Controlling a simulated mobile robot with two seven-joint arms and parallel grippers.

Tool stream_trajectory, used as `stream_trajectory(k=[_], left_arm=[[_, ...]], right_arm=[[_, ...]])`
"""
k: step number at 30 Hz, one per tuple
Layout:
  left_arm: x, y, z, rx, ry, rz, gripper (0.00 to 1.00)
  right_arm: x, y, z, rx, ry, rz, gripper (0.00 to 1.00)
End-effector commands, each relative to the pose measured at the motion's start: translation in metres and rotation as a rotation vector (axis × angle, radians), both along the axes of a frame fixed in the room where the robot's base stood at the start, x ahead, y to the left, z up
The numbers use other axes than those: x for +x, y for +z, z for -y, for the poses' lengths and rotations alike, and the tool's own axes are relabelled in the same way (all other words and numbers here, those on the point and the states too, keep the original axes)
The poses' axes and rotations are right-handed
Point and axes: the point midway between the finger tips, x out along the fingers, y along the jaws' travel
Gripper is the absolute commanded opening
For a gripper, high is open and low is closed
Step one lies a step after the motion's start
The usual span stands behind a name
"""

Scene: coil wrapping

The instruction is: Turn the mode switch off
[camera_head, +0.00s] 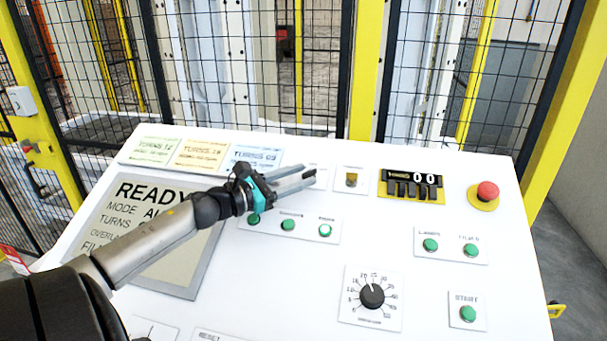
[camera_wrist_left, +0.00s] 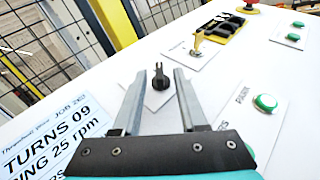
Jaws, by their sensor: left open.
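A small black rotary knob (camera_wrist_left: 160,80) on a white plate, likely the mode switch, stands between my left fingers in the left wrist view; its label is not readable. Its pointer part stands roughly upright in that picture. In the head view the gripper hides the knob, and only part of its plate shows. My left gripper (camera_head: 307,177) is open and empty over that plate. Its fingers (camera_wrist_left: 160,71) reach along both sides of the knob with gaps, and I see no contact. The display (camera_head: 150,225) shows "READY" and "MODE AU", the rest covered by my arm. My right gripper is not in view.
Green buttons (camera_head: 288,224) lie just below my gripper. A dial (camera_head: 372,296) sits lower. Printed cards (camera_head: 200,154) lie left; a mesh fence stands behind.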

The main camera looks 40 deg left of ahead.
Motion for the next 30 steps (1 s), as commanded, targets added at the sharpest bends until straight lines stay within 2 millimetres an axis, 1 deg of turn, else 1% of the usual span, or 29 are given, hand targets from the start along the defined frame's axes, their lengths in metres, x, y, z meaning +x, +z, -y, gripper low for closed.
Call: stream_trajectory(k=[3, 7, 17, 28, 30], left_arm=[[0.0084, 0.0013, 0.0018, 0.000, 0.000, 0.002, 0.42], [0.0129, 0.0010, 0.0028, 0.002, 0.000, 0.000, 0.42], [0.0142, 0.0004, 0.0033, 0.002, 0.000, 0.000, 0.42], [0.0140, 0.0004, 0.0034, 0.001, 0.000, 0.000, 0.01], [0.0140, 0.0004, 0.0035, 0.001, 0.000, 0.000, 0.00]], right_arm=[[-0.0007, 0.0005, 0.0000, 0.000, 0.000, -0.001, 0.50], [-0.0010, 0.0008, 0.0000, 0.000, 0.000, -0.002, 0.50], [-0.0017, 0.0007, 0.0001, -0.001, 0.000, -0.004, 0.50], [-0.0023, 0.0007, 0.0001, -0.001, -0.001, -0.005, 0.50], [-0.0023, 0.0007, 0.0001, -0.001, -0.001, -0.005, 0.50]])
